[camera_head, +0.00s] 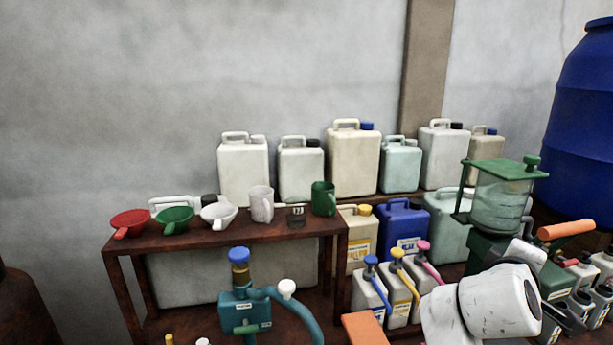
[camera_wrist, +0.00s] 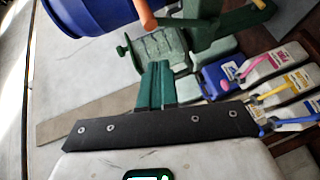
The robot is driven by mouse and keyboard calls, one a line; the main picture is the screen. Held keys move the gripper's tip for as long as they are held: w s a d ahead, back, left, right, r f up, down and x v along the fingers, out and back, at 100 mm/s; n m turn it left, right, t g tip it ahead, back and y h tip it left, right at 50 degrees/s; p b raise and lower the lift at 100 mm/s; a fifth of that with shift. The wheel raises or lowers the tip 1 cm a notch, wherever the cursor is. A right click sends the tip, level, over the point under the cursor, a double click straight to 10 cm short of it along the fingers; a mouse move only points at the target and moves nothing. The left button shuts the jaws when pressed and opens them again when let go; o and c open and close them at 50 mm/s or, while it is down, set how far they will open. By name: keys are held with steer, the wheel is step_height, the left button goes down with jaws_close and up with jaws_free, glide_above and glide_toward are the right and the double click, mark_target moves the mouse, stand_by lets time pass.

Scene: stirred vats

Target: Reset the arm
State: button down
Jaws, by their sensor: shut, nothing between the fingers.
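My gripper (camera_wrist: 155,75) shows in the wrist view as two dark green fingers side by side, shut and empty, above a black bar. It points toward a clear vessel with a green lid (camera_wrist: 152,48), and I cannot tell how far apart they are. My white arm (camera_head: 485,305) reaches in at the lower right of the head view. The fingers are not clearly visible there.
A green-lidded clear vessel (camera_head: 502,195) stands just behind my arm. A brown bench (camera_head: 230,234) holds funnels and jugs. Pump-topped bottles (camera_head: 402,295), jerrycans (camera_head: 352,160) and a blue drum (camera_head: 585,130) crowd around. The grey wall above is clear.

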steer(key=s+a+f+m+g+y, duration=0.3)
steer(key=s+f+y, duration=0.1)
steer(key=s+f, duration=0.95)
steer(key=s+a+f+m+g+y, duration=0.2)
steer(key=s+a+f+g+y, duration=0.15)
steer(key=s+f, duration=1)
steer(key=s+a+f+m+g+y, duration=0.1)
steer(key=s+a+f+y, duration=0.1)
steer(key=s+f, duration=0.2)
steer(key=s+a+f+m+g+y, duration=0.1)
steer(key=s+a+f+g+y, duration=0.1)
steer(key=s, duration=0.4)
step_height(320, 180, down, 2)
steer(key=shift+s+a+f, duration=0.2)
steer(key=shift+a, duration=0.55)
